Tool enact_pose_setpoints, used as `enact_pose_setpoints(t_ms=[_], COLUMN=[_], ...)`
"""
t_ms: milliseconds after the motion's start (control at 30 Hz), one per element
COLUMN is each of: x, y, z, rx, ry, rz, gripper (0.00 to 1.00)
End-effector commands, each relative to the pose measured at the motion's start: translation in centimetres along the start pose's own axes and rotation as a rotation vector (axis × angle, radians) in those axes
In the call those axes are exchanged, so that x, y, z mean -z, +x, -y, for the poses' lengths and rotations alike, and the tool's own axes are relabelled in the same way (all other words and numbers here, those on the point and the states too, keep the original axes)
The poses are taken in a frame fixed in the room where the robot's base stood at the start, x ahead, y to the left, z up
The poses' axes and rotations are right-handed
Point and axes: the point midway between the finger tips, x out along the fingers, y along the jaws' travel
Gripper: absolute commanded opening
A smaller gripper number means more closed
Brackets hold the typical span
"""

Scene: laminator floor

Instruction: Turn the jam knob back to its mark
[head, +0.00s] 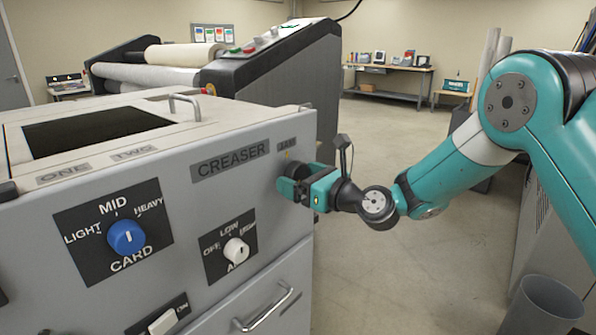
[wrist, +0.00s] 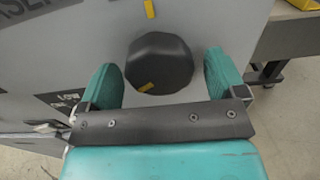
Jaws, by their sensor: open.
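The jam knob (wrist: 160,62) is a dark, many-sided knob on the grey creaser panel in the wrist view. Its yellow pointer line (wrist: 146,88) is at the lower edge, slightly left of centre. A yellow mark (wrist: 149,9) is on the panel above the knob. My gripper (wrist: 161,68) is open, with one teal finger on each side of the knob and visible gaps between. I cannot tell how deep the fingers reach. In the head view my gripper (head: 291,180) is at the panel's right end and hides the knob, below a small label (head: 287,144).
The creaser (head: 231,163) also carries a blue card knob (head: 126,237), a white knob (head: 236,250) and a drawer handle (head: 268,312). A bin (head: 542,308) stands at the lower right. Open floor (head: 390,270) lies right of the creaser. A workbench (head: 388,70) is at the back.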

Motion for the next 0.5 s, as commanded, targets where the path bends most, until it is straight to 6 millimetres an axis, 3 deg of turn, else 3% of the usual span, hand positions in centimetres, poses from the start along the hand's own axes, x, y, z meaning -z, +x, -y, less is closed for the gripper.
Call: enact_pose_setpoints(t_ms=[133, 433, 500], x=[-0.03, 0.03, 0.02], y=[1.03, 1.19, 1.18], z=[0.00, 0.01, 0.01], rx=[0.000, 0.001, 0.001], ry=[0.000, 0.000, 0.000], rz=[0.000, 0.000, 0.000], gripper=[0.90, 0.90, 0.74])
